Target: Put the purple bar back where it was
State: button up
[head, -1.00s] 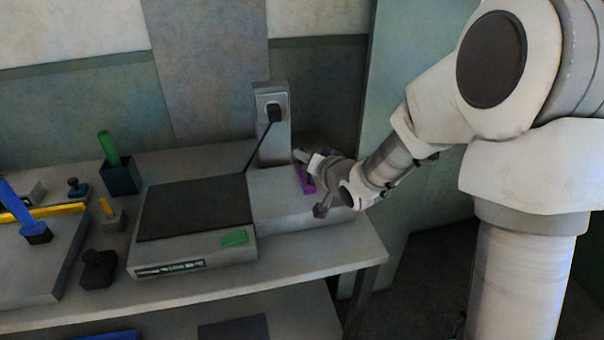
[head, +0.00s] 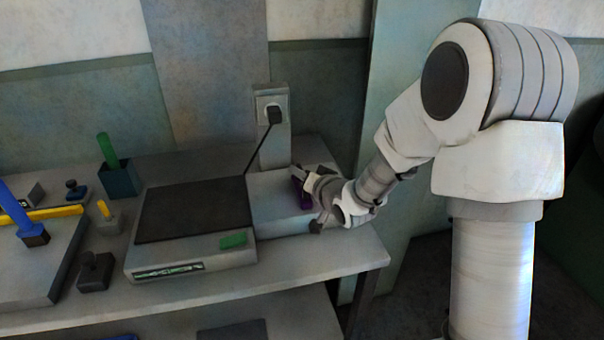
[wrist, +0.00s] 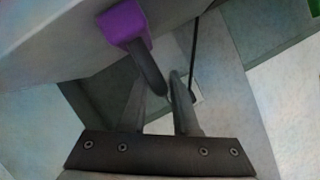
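The purple bar (head: 303,194) shows as a dark purple piece at the fingers of my gripper (head: 318,190), over the pale box at the right of the bench. In the wrist view, the purple bar (wrist: 123,22) has a bright purple block end and a dark grey stem. The stem slants down between the two fingers of my gripper (wrist: 160,85), which stand on either side of it. The block end is close to a grey surface at the upper left; I cannot tell whether they touch. My gripper hides part of the bar in the head view.
A flat device with a dark top (head: 195,210) and a green patch stands left of the box. A post with a plug (head: 273,113) and black cable rises behind. Green (head: 108,150), yellow (head: 104,210) and blue (head: 15,207) handled pieces stand further left.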

jog(key=shift+o, duration=1)
jog(key=shift+r, duration=0.15)
jog(key=shift+s+d+r, duration=0.1)
jog(key=shift+s+r, duration=0.05)
jog(key=s+d+r+g+h+p, duration=0.1)
jog(key=s+d+r+h, duration=0.35)
jog(key=s+d, duration=0.4)
jog(key=s+d+r+g+h, duration=0.2)
jog(key=s+d+r+h, duration=0.1)
jog(key=s+d+r, duration=0.45)
jog(key=s+r+n+g, duration=0.1)
jog(key=s+g, duration=0.3)
jog(key=s, duration=1.3)
jog(key=shift+d+y, duration=0.2)
jog(key=shift+y, duration=0.25)
